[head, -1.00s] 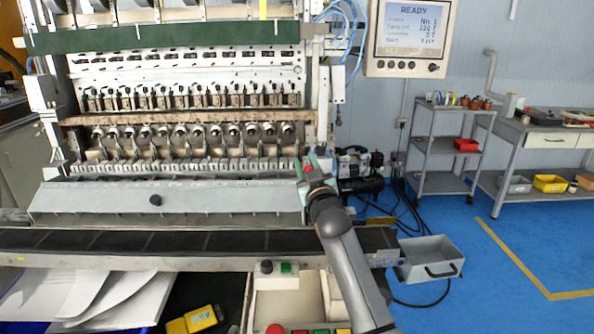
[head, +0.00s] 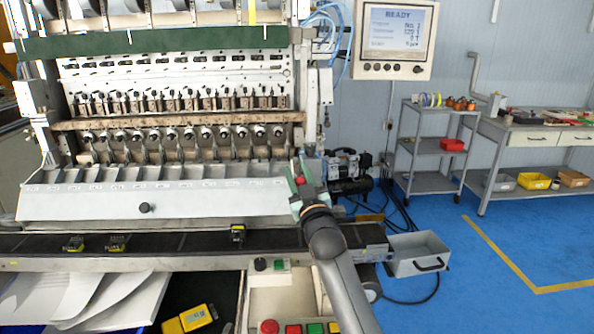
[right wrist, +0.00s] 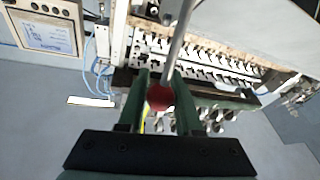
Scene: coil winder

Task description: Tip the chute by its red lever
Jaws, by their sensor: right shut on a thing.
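The chute (head: 100,201) is the long grey trough across the front of the winding machine. Its front face is tilted, and a row of numbered open compartments shows along its top. The red lever knob (head: 301,181) is at the chute's right end. It also shows in the right wrist view (right wrist: 159,98) on a thin metal rod. My right gripper (head: 299,182) is shut on this knob, with one green finger on each side. Three small black-and-yellow coils lie on the dark belt (head: 180,242) below the chute. My left gripper is not in view.
A grey drawer-like bin (head: 419,262) stands at the belt's right end. A button panel (head: 300,325) is below the belt, near my right arm. A shelf cart (head: 428,180) and a side bench (head: 545,140) stand at the right, with clear blue floor in front.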

